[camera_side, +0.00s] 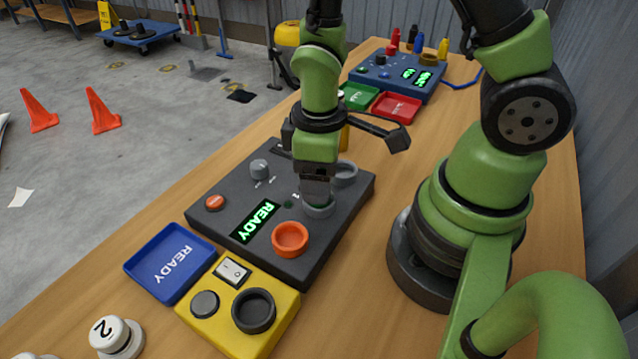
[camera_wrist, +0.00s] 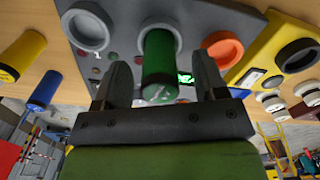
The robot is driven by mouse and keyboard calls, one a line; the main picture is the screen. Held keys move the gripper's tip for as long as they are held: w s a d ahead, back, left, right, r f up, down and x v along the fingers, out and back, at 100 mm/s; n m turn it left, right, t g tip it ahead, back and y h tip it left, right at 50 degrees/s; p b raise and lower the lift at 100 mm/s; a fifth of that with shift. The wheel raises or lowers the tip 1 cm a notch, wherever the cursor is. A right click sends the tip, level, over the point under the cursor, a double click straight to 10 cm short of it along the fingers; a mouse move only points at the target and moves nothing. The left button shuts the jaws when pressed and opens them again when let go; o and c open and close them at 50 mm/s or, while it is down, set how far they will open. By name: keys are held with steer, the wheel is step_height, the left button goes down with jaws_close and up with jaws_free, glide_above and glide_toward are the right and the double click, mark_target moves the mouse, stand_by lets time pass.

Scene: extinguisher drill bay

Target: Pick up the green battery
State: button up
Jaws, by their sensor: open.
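The green battery (camera_wrist: 160,65) shows in the wrist view, its lower part in a grey ring socket of the dark panel. My gripper (camera_wrist: 162,76) is open, with one dark finger on each side of the battery; gaps show between the fingers and it. In the side view, my gripper (camera_side: 317,188) points down over the grey ring socket (camera_side: 319,209) on the dark panel (camera_side: 215,182). The battery itself is hidden there behind the gripper.
An empty grey ring (camera_wrist: 85,27) and an orange ring (camera_side: 290,238) flank the socket. A yellow panel (camera_side: 222,325) and blue READY tray (camera_side: 137,264) stand in front. Yellow (camera_wrist: 22,55) and blue (camera_wrist: 44,90) batteries show in the wrist view. A blue console (camera_side: 432,89) stands far back.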

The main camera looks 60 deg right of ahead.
steer(key=shift+f, duration=1.2)
steer(key=c, duration=1.1)
steer(key=shift+r, duration=0.15)
steer(key=shift+c, duration=0.2)
